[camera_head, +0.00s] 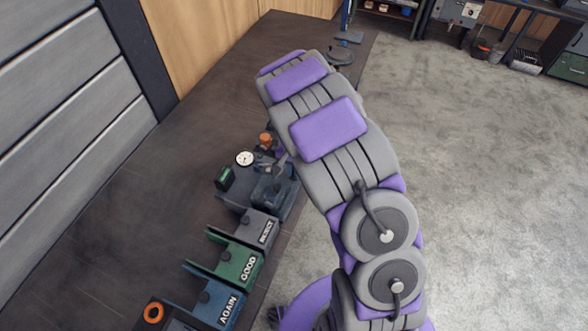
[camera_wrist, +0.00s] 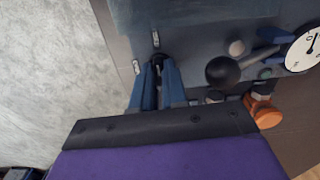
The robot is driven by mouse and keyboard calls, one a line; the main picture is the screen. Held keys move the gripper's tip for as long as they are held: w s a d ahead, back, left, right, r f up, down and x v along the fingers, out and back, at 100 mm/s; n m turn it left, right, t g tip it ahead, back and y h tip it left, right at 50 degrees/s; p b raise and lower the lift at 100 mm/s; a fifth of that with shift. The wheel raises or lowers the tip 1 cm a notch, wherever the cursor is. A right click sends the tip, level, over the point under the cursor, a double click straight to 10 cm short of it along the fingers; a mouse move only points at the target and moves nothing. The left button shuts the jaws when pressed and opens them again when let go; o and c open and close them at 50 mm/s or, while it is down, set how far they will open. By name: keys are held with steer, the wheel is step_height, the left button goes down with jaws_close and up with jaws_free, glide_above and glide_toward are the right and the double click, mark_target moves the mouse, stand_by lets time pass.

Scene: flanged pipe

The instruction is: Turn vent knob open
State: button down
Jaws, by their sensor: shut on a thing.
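In the wrist view my gripper (camera_wrist: 158,78) reaches over the edge of a grey-blue test unit (camera_wrist: 195,45). Its two blue fingers are shut on a small dark knob (camera_wrist: 157,59), which I take to be the vent knob; the fingers partly hide it. How far it is turned cannot be told. The unit's white dial gauge (camera_wrist: 303,49) is at the right, with a black ball-ended handle (camera_wrist: 222,71) and an orange knob (camera_wrist: 264,112) nearer. In the head view the unit (camera_head: 238,187) stands on the bench, and my arm hides the gripper's fingers.
Bins labelled REJECT (camera_head: 262,228), GOOD (camera_head: 240,262) and AGAIN (camera_head: 216,297) line the front edge of the dark bench (camera_head: 110,230). Another orange-topped object (camera_head: 154,312) is at the near end. The grey floor (camera_head: 480,170) to the right is clear.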

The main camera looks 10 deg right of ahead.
steer(key=shift+w+r, duration=0.1)
stand_by(0.3)
steer(key=n+p, duration=0.1)
steer(key=n, duration=0.3)
steer(key=shift+p, duration=0.4)
steer(key=n+p, duration=0.1)
steer(key=n, duration=0.3)
steer(key=shift+n+p, duration=0.3)
steer(key=shift+p, duration=0.05)
steer(key=n+p, duration=0.1)
steer(key=n, duration=0.3)
steer(key=shift+p, duration=0.35)
steer(key=shift+w+n+p, duration=0.15)
steer(key=shift+n+p, duration=0.7)
steer(key=shift+n, duration=1.55)
steer(key=c, duration=1.2)
jaws_free()
steer(key=shift+o, duration=0.2)
